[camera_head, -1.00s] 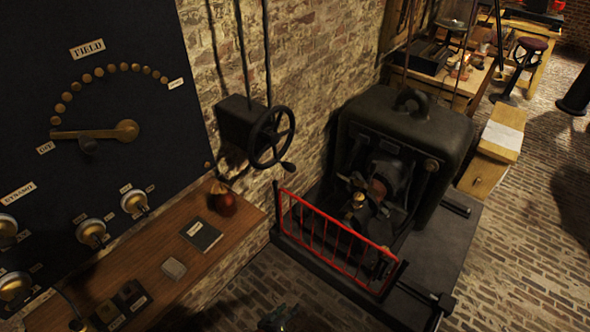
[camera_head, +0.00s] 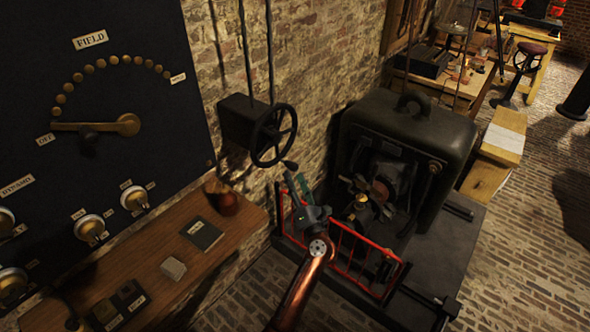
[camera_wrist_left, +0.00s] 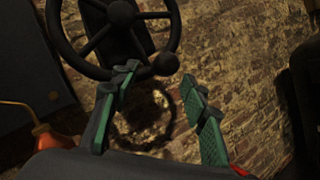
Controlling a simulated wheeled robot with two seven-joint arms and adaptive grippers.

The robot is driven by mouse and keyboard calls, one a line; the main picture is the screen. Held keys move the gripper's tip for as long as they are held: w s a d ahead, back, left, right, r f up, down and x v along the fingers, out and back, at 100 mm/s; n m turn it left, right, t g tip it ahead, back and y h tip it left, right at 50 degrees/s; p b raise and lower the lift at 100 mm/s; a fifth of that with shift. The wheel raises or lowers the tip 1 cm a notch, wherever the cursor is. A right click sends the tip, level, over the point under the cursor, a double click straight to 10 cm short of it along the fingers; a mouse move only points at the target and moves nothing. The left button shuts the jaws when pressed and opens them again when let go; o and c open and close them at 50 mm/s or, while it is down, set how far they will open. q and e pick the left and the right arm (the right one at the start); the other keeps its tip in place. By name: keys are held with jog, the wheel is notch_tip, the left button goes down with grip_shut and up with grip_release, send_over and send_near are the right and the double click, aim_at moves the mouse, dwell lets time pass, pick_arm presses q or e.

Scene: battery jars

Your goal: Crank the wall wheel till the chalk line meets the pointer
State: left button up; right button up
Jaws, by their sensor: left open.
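The dark wall wheel (camera_head: 273,134) is mounted on a box on the brick wall, with its crank knob (camera_head: 290,164) at the lower right. In the left wrist view the wheel (camera_wrist_left: 98,44) fills the upper left and the knob (camera_wrist_left: 166,63) lies just beyond the fingertips, roughly between them. My left gripper (camera_head: 297,178), with green finger pads, is open and empty just below the knob; its spread fingers also show in the left wrist view (camera_wrist_left: 160,76). I cannot make out a chalk line or a pointer at the wheel. My right gripper is out of view.
A black panel (camera_head: 150,100) with a field lever stands left. Below it a wooden shelf (camera_head: 165,240) holds a red-brown oil can (camera_head: 222,197) and a dark book (camera_head: 202,233). A red railing (camera_head: 345,243) and black machine (camera_head: 415,140) stand right of the wheel.

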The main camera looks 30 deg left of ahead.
aim_at(292, 167)
pick_arm(q)
jog(key=x, duration=0.4)
jog(key=shift+w+d, duration=0.3)
jog(key=shift+w+a+r, duration=0.2)
jog(key=shift+w+a, duration=0.1)
jog(key=shift+a, duration=0.3)
jog(key=shift+c, duration=0.4)
grip_shut()
